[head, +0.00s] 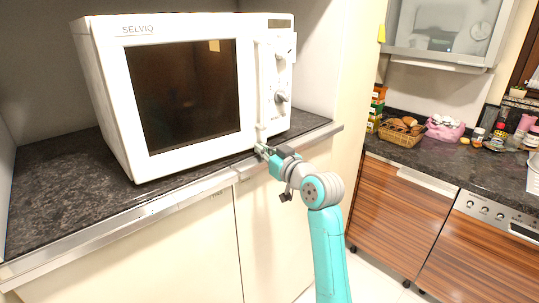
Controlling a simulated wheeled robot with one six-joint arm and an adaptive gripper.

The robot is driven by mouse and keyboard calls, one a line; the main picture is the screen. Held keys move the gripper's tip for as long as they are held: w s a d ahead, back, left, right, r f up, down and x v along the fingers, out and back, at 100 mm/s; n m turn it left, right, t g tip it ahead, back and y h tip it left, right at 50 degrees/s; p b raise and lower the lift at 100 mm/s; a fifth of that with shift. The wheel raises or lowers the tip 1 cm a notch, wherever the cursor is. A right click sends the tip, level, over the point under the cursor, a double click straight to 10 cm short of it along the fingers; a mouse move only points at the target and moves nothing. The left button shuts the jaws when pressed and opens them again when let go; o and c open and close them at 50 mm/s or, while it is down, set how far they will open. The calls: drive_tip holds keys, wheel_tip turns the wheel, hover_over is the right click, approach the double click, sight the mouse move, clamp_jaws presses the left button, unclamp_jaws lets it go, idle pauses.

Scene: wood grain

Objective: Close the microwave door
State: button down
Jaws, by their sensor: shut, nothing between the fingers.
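The white microwave (105,90) stands on a dark stone counter at the left of the head view. Its door (190,95), with a dark window in a white frame, lies flush or nearly flush with the front; I cannot tell whether a small gap is left. The upright white door handle (261,90) runs along the door's right side, beside the control panel with its knobs (281,97). My gripper (259,149) is shut and empty near the lower end of the handle, at the counter's front edge. I cannot tell whether it touches the door.
The dark counter (60,190) has bare room left of the microwave, and its pale front edge (130,220) runs below it. A wall panel (355,60) stands to the right. Beyond it, another counter holds a wicker basket (400,135) and a pink bag (445,130).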

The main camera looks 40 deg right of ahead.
drive_tip(key=shift+w, duration=0.25)
